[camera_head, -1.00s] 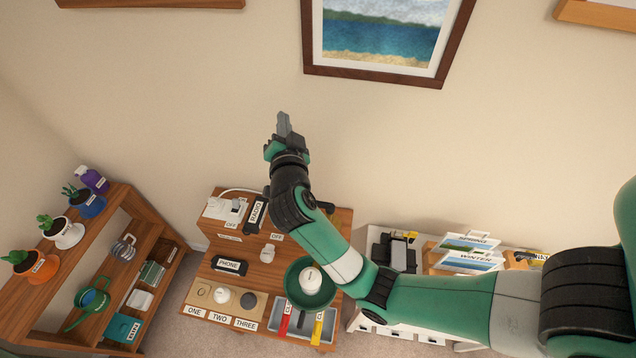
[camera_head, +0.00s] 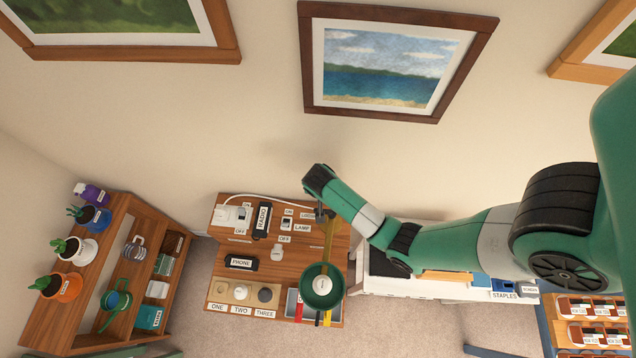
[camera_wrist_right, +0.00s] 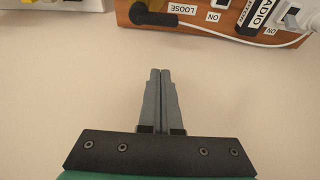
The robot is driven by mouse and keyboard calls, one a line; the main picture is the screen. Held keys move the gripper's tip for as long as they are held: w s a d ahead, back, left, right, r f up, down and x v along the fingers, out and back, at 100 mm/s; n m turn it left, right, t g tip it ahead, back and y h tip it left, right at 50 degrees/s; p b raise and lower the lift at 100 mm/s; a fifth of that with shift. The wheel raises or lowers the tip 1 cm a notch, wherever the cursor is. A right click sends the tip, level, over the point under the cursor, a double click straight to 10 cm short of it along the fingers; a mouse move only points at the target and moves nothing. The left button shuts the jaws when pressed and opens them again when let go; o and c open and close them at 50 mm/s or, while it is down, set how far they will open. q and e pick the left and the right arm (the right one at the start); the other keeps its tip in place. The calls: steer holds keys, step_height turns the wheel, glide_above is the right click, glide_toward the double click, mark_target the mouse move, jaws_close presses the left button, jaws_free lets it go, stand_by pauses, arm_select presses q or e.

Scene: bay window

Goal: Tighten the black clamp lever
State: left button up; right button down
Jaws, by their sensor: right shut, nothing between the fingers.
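The black clamp lever (camera_wrist_right: 150,17) shows at the top of the right wrist view, beside a LOOSE label (camera_wrist_right: 182,9) at the edge of a wooden stand. In the head view, a small dark part at the top of the lamp's yellowish arm (camera_head: 328,240) seems to be the clamp; the lever is hard to make out. My right gripper (camera_wrist_right: 160,75) is shut and empty in front of the wall, apart from the lever and to its side of the stand's edge. In the head view its fingers are hidden behind my wrist. My left gripper is in neither view.
The lamp's green shade (camera_head: 323,287) hangs over the stand's front. A RADIO switch (camera_head: 262,220) and white plug with cord (camera_head: 232,214) are left of the clamp. A white cabinet (camera_head: 430,289) stands right. The wall above is clear below a framed picture (camera_head: 390,62).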

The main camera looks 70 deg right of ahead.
steer(key=s+b+x, duration=0.1)
steer(key=b+x, duration=0.2)
steer(key=x, duration=0.7)
steer(key=a, duration=0.4)
steer(key=shift+w+a, duration=0.1)
steer(key=shift+w, duration=0.1)
